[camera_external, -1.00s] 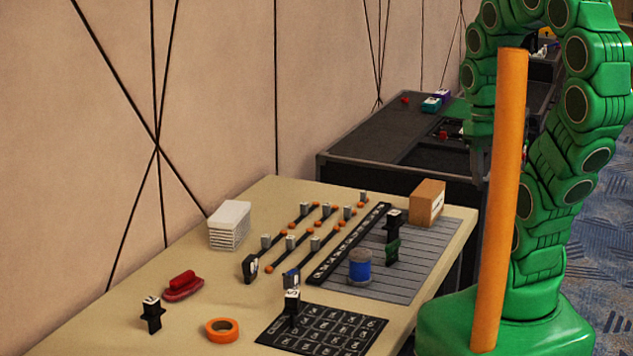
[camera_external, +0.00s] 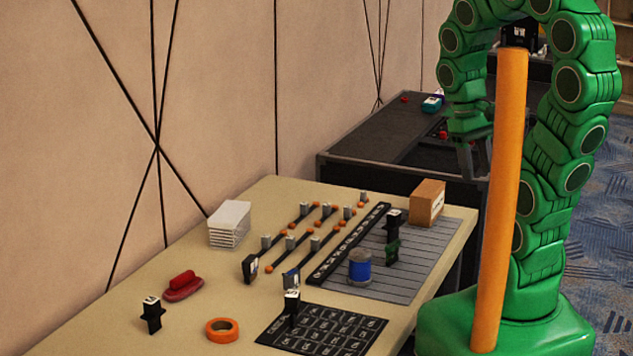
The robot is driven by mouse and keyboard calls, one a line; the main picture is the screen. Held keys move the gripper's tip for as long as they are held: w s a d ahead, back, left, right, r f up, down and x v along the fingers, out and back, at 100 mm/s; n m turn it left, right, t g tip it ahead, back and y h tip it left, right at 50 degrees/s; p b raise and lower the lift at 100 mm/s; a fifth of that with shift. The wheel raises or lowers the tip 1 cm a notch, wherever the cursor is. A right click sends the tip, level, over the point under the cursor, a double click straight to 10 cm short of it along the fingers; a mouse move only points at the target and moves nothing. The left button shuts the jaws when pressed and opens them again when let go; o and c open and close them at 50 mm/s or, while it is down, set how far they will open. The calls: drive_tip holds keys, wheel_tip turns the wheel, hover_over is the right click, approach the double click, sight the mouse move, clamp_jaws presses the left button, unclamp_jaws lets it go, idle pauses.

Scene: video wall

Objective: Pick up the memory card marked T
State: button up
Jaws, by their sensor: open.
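Small black pieces with pale tops or labels stand on the beige table: one at the front left (camera_external: 151,315), one on the black grid mat (camera_external: 291,306), one near the blue spool (camera_external: 394,220) and one left of the dark strip (camera_external: 250,268). Their marks are too small to read, so I cannot tell which thing is the memory card marked T. My gripper (camera_external: 474,163) is open and points down, beyond the table's far right corner and in front of the black case. It appears empty and apart from the pieces. The orange post partly hides my arm.
The black case (camera_external: 350,160) stands behind the table. On the table are a cardboard box (camera_external: 427,203), a blue spool (camera_external: 360,267), a white stack (camera_external: 229,224), orange tape (camera_external: 222,330) and a red-handled thing (camera_external: 183,284). The orange post (camera_external: 502,200) stands before my arm.

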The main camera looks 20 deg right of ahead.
drive_tip(key=w+a+f+n+h, duration=0.1)
drive_tip(key=w+a+n+h, duration=0.15)
drive_tip(key=w, duration=0.35)
drive_tip(key=w+a+f+n+h, duration=0.1)
drive_tip(key=w+a+f+n, duration=0.1)
drive_tip(key=w+n, duration=0.3)
drive_tip(key=n+t+h, duration=0.5)
drive_tip(key=n+t, duration=0.2)
drive_tip(key=n, duration=0.4)
hover_over(248, 260)
drive_tip(key=s+d, duration=0.3)
drive_tip(key=d, duration=1)
wheel_tip(248, 260, down, 13)
drive_tip(key=a+f+n+t, duration=0.2)
drive_tip(key=a+f, duration=0.1)
drive_tip(key=a, duration=0.2)
drive_tip(key=s+a+f+n+t, duration=0.1)
drive_tip(key=a+f+n, duration=0.1)
drive_tip(key=a+f, duration=0.2)
drive_tip(key=a+f+n+t+y, duration=0.1)
drive_tip(key=a+f+n+t, duration=0.1)
drive_tip(key=a, duration=0.6)
drive_tip(key=shift+s+f+n+t, duration=0.25)
drive_tip(key=shift+s+f+t, duration=0.1)
drive_tip(key=shift+f, duration=0.45)
drive_tip(key=shift+x, duration=3.8)
clamp_jaws()
